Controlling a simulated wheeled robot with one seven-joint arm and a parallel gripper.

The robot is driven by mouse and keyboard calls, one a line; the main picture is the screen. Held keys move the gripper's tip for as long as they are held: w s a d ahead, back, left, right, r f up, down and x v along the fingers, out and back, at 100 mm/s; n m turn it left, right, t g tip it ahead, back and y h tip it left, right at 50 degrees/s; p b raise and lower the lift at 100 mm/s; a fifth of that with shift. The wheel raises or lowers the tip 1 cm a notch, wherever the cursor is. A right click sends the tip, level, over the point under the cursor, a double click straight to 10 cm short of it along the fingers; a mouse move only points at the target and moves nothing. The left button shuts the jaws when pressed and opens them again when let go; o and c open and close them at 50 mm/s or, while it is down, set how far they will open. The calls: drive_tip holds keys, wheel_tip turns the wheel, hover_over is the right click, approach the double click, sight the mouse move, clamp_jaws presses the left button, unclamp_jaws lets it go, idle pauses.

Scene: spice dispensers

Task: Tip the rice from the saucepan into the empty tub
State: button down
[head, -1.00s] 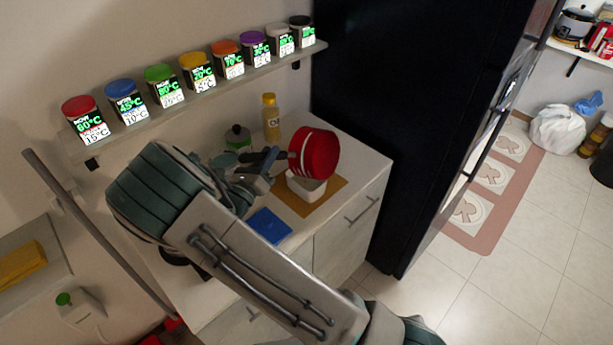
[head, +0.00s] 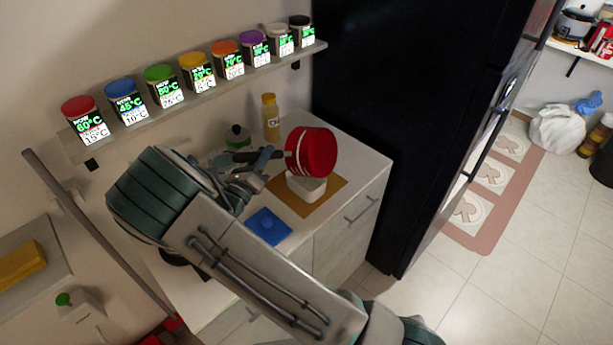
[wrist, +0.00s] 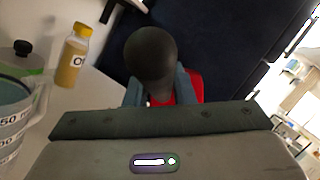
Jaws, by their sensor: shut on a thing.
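The red saucepan (head: 312,152) is tilted on its side above the white tub (head: 306,188), its base facing me to the right. My gripper (head: 256,172) is shut on its dark handle (head: 268,156), left of the pan. In the wrist view the dark handle end (wrist: 151,55) rises between my fingers (wrist: 160,88), with a bit of the red pan (wrist: 196,86) behind. The tub stands on an orange-brown mat (head: 330,192), partly covered by the pan. I cannot see the pan's inside, the tub's inside or any rice.
A yellow-capped bottle (head: 270,117) and a green-lidded jar (head: 238,137) stand at the back of the counter. A measuring jug (wrist: 14,112) shows at the wrist view's left. A blue cloth-like item (head: 268,226) lies in front. The dark fridge (head: 410,110) rises on the right.

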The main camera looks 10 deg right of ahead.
drive_tip(key=shift+w+a+f+n+y, duration=0.35)
drive_tip(key=shift+w+a+n, duration=0.4)
drive_tip(key=shift+n, duration=0.35)
